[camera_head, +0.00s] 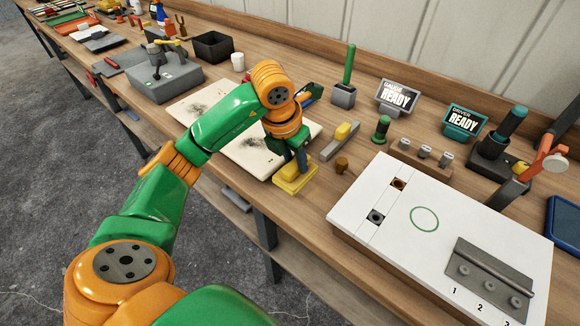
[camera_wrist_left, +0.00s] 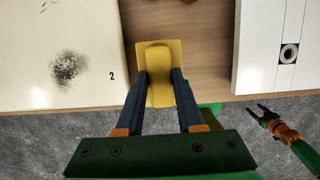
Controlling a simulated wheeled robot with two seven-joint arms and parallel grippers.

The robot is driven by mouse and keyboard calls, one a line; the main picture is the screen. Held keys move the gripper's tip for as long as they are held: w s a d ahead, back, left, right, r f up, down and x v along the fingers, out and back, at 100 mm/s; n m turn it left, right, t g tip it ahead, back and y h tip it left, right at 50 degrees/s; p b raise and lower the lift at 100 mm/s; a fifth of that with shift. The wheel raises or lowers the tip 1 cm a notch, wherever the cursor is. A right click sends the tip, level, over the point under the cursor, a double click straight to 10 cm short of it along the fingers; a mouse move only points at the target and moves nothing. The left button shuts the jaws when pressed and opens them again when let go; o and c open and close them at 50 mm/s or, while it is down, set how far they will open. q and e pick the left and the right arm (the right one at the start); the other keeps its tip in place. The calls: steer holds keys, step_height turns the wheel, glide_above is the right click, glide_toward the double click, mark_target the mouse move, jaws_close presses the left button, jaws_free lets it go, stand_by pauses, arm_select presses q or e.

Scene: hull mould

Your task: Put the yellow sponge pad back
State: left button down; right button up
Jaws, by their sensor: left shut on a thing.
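The yellow sponge pad (camera_head: 292,183) has a flat base and a raised grip. My left gripper (camera_head: 299,158) is shut on its raised part, reaching down from above. In the left wrist view the pad (camera_wrist_left: 159,60) sits between the two blue-grey fingers (camera_wrist_left: 159,80). It is over the wooden bench near the front edge, between the cream panel and the white board. I cannot tell whether it touches the bench. My right gripper (camera_wrist_left: 264,114) shows at the right of the left wrist view, with its fingers apart and nothing between them.
Cream panels (camera_head: 262,150) with dark smudges lie left of the pad. A white board (camera_head: 440,215) with a green ring lies to the right. Behind the pad are a grey block with a yellow piece (camera_head: 345,131) and a small brown knob (camera_head: 341,164). Bare bench (camera_head: 318,200) separates panel and board.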

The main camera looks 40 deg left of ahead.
mark_target(292, 168)
arm_select(q)
steer(key=shift+w+a+f, duration=0.2)
steer(key=shift+a+f, duration=0.25)
steer(key=shift+f, duration=0.05)
steer(key=shift+w+a+f, duration=0.15)
steer(key=shift+a+f, duration=0.3)
steer(key=shift+f, duration=0.05)
steer(key=shift+d+f+p, duration=0.25)
steer(key=shift+f+p, duration=0.6)
steer(key=shift+f, duration=0.4)
steer(key=shift+a+f+b, duration=0.1)
steer(key=shift+f+b, duration=0.2)
steer(key=shift+f, duration=0.1)
steer(key=c, duration=0.5)
jaws_free()
steer(key=shift+r, duration=0.1)
steer(key=shift+c, duration=0.2)
arm_select(e)
steer(key=shift+a+r, duration=0.3)
steer(key=shift+r, duration=0.45)
arm_select(q)
steer(key=shift+r, duration=0.3)
steer(key=v, duration=1.1)
steer(key=shift+s+r, duration=0.2)
steer(key=shift+r, duration=0.2)
arm_select(e)
steer(key=shift+r, duration=0.2)
